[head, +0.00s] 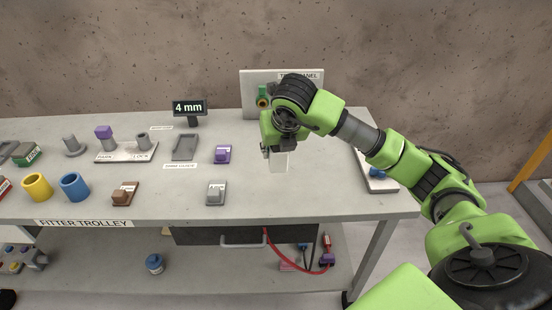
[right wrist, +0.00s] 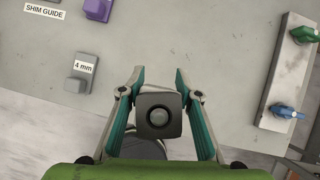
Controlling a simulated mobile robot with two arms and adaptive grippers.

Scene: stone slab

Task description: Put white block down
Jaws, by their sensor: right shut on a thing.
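My right gripper (head: 278,150) is over the right half of the trolley top, pointing down. It is shut on the white block (head: 280,163), whose pale side shows below the fingers in the head view. In the right wrist view, the gripper (right wrist: 160,80) has its two fingers on either side of a dark square face (right wrist: 158,102) with a round centre. I cannot tell whether the block's underside touches the trolley top (head: 315,185). My left gripper is not in view.
A grey block on a plate marked 4 mm (right wrist: 82,72) and a purple block (head: 222,154) stand left of the gripper. A panel (head: 251,83) stands behind, and a plate with a blue knob (head: 377,172) lies right. The surface around the block is clear.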

